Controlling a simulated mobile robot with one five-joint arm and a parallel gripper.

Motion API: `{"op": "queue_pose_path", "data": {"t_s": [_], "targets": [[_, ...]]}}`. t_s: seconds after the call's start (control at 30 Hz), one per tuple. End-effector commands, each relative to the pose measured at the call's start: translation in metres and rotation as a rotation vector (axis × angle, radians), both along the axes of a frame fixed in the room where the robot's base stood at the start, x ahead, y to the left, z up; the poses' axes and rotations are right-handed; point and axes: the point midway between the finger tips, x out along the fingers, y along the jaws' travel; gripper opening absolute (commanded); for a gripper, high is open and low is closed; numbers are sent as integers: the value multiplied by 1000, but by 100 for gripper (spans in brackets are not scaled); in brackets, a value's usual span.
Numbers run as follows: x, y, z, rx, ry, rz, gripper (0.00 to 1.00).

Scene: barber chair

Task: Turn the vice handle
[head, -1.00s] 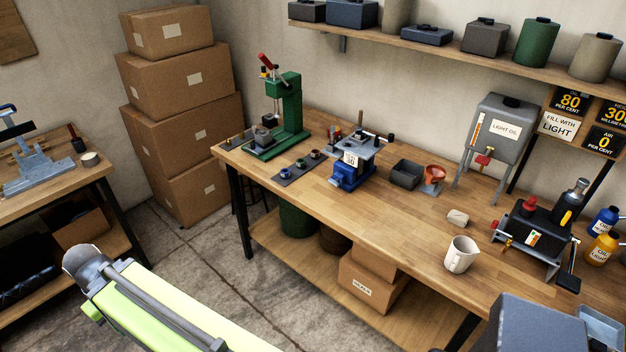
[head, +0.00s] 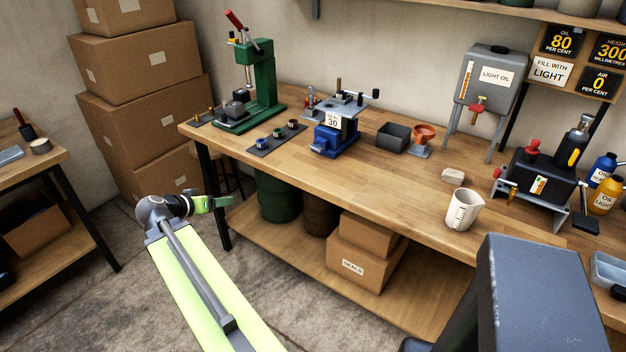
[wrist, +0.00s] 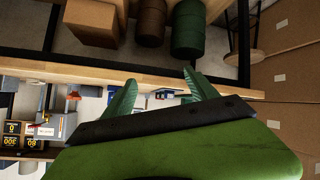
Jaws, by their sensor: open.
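A blue vice (head: 326,143) stands near the middle of the workbench, with a grey top and a sign reading 30. A thin bar with dark ends (head: 362,93) shows at its upper right and looks like its handle, though I cannot be sure. My gripper (head: 218,203) is in front of the bench's left end, below the top and well apart from the vice. In the wrist view my gripper (wrist: 159,77) has two green fingers spread apart with nothing between them. That view looks upside down, and the vice is not clear in it.
A green press (head: 262,90) stands left of the vice, with a dark mat (head: 277,138) of small parts between. A grey bin (head: 393,137), red funnel (head: 424,134) and white jug (head: 463,210) are to the right. Stacked cartons (head: 140,85) stand left.

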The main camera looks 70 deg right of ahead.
Motion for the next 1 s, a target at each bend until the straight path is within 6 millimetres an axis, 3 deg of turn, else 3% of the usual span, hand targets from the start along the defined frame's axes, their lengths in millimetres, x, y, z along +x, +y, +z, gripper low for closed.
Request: {"op": "queue_pose_path", "data": {"t_s": [0.03, 0.1, 0.2, 0.37, 0.67, 1.0], "targets": [[-31, -47, -27, -121, -64, -98, 67], [-68, -96, -18, -292, -150, -192, 67], [-110, -141, -5, -477, -239, -263, 67], [-142, -170, 12, -619, -304, -291, 67], [-149, -188, 20, -638, -314, -294, 67], [-170, -269, 19, -637, -311, -295, 67]]}}
